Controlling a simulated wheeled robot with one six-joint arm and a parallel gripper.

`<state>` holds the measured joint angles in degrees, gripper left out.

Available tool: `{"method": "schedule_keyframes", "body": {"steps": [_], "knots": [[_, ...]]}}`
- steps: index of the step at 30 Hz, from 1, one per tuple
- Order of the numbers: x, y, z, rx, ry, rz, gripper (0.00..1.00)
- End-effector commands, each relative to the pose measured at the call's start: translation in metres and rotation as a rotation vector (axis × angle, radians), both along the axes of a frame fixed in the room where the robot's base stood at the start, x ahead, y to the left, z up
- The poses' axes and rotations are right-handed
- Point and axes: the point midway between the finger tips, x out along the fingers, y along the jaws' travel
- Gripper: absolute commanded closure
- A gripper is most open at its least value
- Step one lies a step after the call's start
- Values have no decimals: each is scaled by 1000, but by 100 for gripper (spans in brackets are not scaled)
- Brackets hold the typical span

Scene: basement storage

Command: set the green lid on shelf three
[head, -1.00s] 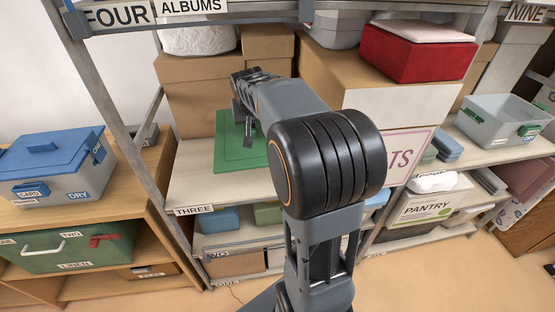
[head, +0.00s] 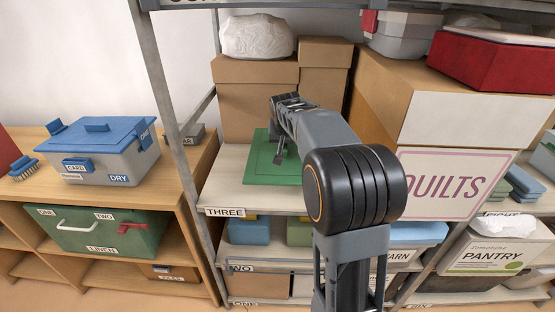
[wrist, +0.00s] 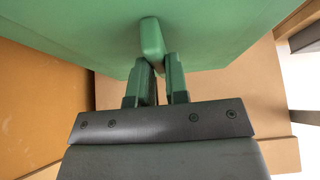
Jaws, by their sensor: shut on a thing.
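The green lid (head: 262,172) is over the board of shelf three (head: 225,165), towards its back, in front of a cardboard box. The head view does not settle whether it rests on the board or hangs just above it. My gripper (head: 279,157) is at the lid's upper side, shut on its handle. In the wrist view, the two fingers (wrist: 160,78) close at the green handle (wrist: 152,40), with the lid's broad face (wrist: 80,30) behind. The label THREE (head: 226,212) is on the shelf's front edge. My arm hides part of the shelf's right side.
Cardboard boxes (head: 255,97) stand behind the lid, and a large QUILTS box (head: 450,182) is to the right. A metal upright (head: 175,110) bounds the shelf at the left. Bare board shows left of and in front of the lid.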

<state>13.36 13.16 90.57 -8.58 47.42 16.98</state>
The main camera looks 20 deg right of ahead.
Motion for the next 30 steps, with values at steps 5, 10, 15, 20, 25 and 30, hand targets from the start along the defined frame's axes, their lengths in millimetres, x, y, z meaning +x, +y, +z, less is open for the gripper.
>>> {"method": "schedule_keyframes", "body": {"steps": [5, 10, 15, 20, 25, 30], "knots": [[15, 12, -24, -1, -1, 2, 100], [20, 16, -31, -2, -2, 1, 100], [24, 20, -38, 0, -1, 0, 100], [27, 22, -57, -1, 1, 0, 100], [27, 22, -73, 0, -1, 0, 100], [27, 22, -73, -1, -3, 0, 100]]}}
